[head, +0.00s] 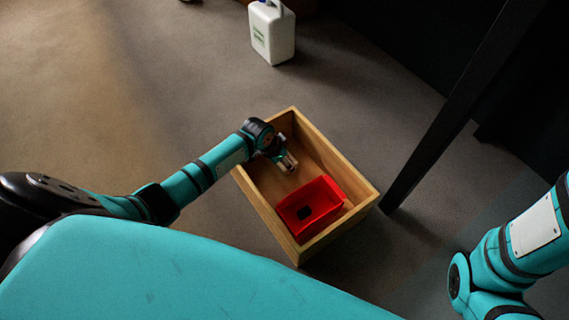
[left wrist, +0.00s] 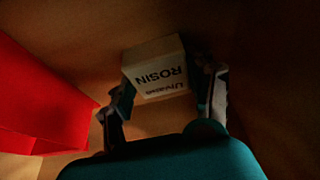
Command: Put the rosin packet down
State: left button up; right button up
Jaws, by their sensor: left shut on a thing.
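The rosin packet (left wrist: 157,70) is a small pale box with dark "ROSIN" lettering in the left wrist view. My left gripper (left wrist: 165,100) has its two fingers on either side of the packet and is shut on it. In the head view, my left gripper (head: 287,162) reaches down inside a wooden crate (head: 340,156), and the packet is too small there to make out clearly. I cannot tell whether the packet touches the crate floor. My right arm shows at the lower right, but its gripper is out of view.
A white jug (head: 272,32) stands on the floor behind. A dark post (head: 440,130) rises right of the crate.

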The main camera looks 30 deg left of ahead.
pick_arm(q)
jog(key=shift+r, duration=0.15)
jog(key=o, duration=0.5)
jog(key=shift+f, duration=0.2)
jog(key=o, duration=0.4)
jog(key=shift+o, duration=0.2)
